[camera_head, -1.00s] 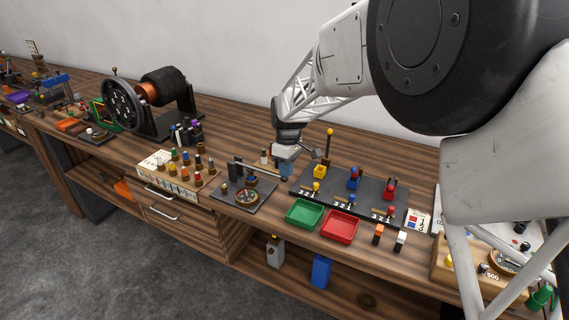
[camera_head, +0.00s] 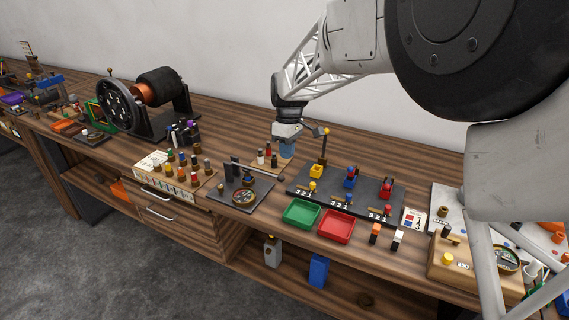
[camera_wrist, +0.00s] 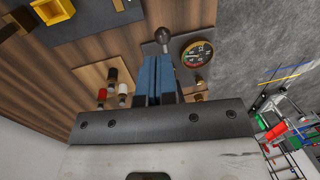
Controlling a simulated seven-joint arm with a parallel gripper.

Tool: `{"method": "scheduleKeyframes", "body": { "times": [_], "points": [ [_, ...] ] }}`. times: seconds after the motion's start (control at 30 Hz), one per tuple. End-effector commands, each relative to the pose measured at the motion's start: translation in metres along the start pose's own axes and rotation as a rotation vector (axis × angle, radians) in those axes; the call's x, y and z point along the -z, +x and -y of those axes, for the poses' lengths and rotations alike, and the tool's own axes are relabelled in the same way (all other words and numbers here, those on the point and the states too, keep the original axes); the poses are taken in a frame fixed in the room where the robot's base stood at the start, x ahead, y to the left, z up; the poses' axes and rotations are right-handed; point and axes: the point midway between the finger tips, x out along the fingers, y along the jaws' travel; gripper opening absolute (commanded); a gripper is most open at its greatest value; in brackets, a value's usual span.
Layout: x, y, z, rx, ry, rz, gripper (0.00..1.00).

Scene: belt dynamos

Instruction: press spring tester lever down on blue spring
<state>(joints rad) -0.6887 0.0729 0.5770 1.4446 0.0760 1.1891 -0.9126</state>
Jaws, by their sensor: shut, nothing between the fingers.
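The spring tester (camera_head: 262,188) is a dark plate with an upright post, a round dial and a thin lever bar (camera_head: 252,169) running right from the post. In the wrist view, its dial (camera_wrist: 196,54) and a dark ball knob (camera_wrist: 163,36), seemingly the lever's end, show just beyond my fingertips. My gripper (camera_head: 286,154) is shut and empty, its blue fingers pointing down beside the lever's right end. It shows in the wrist view (camera_wrist: 155,60); I cannot tell if it touches the knob. I cannot make out a blue spring on the tester.
A wooden pad (camera_head: 262,164) with small red, white and dark pegs stands behind the tester. A dark board (camera_head: 330,192) with yellow, blue and red parts lies to the right. Green (camera_head: 301,213) and red (camera_head: 336,225) trays sit in front. A peg box (camera_head: 168,178) is left.

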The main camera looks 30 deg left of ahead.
Motion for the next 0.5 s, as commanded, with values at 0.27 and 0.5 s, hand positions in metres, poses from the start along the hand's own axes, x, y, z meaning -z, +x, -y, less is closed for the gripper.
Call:
{"method": "scheduleKeyframes", "body": {
  "times": [0.27, 0.5],
  "points": [
    [-0.007, -0.047, 0.0, -0.002, -0.001, -0.001, 0.0],
    [-0.01, -0.07, 0.0, -0.002, -0.001, -0.001, 0.0]
  ]
}}
